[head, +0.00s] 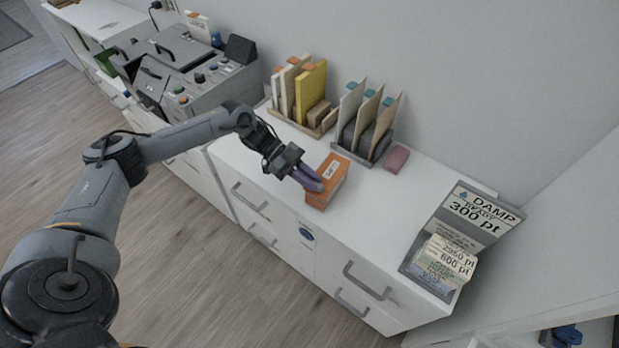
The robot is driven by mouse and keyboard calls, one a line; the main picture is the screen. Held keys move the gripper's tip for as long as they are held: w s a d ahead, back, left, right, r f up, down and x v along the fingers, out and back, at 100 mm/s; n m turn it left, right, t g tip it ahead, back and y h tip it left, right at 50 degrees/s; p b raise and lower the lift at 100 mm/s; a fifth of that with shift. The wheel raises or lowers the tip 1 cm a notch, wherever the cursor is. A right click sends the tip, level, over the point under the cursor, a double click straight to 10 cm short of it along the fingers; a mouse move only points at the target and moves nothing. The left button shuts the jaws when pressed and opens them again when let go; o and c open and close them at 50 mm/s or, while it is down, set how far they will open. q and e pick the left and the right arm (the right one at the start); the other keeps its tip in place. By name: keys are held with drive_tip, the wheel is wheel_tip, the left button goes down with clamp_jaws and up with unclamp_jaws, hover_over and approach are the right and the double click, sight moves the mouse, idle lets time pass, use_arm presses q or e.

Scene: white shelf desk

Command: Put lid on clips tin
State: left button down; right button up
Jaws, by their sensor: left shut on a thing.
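The clips tin (337,190) shows in the head view as an orange box with a white label, on the white desk top near its front edge. My left gripper (314,184) reaches in from the left, with its purple fingers over the left part of the tin's top. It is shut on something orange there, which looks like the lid. The seam between lid and tin is too small to see, so I cannot tell how the lid sits. My right gripper is not in view.
Behind the tin stand a file rack with teal-tabbed dividers (367,126) and another with yellow and cream folders (311,92). A pink block (396,158) lies to the right. A sign stand (467,229) is at the right end. The desk top between tin and sign is clear.

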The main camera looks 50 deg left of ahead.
use_arm(q)
drive_tip(key=shift+f, duration=0.1)
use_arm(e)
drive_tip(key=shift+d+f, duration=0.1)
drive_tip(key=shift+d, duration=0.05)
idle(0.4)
use_arm(q)
drive_tip(key=shift+f, duration=0.3)
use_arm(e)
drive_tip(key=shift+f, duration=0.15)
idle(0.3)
use_arm(q)
drive_tip(key=c, duration=1)
unclamp_jaws()
drive_tip(key=shift+a, duration=0.1)
use_arm(e)
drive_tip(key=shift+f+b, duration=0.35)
drive_tip(key=shift+b, duration=0.2)
use_arm(q)
drive_tip(key=shift+v, duration=5.35)
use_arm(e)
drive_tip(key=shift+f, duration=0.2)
